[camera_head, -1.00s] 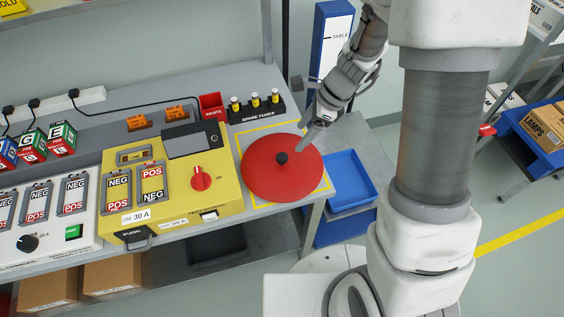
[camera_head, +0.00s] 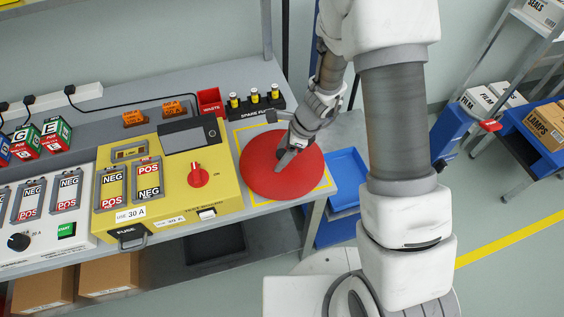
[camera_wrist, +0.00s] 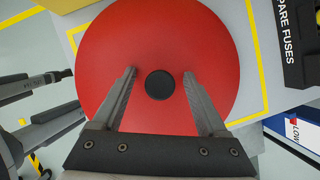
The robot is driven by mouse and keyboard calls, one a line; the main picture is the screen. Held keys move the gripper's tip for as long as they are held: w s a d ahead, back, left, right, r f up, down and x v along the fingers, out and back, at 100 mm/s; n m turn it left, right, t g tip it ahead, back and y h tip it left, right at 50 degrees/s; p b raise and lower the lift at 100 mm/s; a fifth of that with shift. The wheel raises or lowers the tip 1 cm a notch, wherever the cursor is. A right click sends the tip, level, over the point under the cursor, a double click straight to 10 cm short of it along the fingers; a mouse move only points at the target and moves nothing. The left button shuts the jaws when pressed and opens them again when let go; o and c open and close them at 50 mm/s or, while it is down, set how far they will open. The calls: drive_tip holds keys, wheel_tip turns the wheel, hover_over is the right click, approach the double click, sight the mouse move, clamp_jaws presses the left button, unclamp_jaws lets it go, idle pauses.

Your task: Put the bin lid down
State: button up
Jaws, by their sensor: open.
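The bin lid is a round red disc (camera_head: 262,168) with a black knob at its centre. It lies flat on the bench inside a yellow outlined square (camera_head: 325,186) at the bench's right end. My gripper (camera_head: 284,160) is over the lid, close to the knob. In the wrist view the red lid (camera_wrist: 160,35) fills the middle and the black knob (camera_wrist: 160,85) stands between my two open fingers (camera_wrist: 160,72), touching neither. In the head view my gripper partly hides the knob.
Left of the lid is a yellow test board (camera_head: 222,190) with a red knob. Behind are a spare fuses rack (camera_head: 258,110) and a red waste box (camera_head: 210,101). A blue bin (camera_head: 345,168) stands just right of the bench. A blue-topped trolley is farther right.

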clamp_jaws()
idle(0.3)
drive_tip(key=shift+r, duration=0.1)
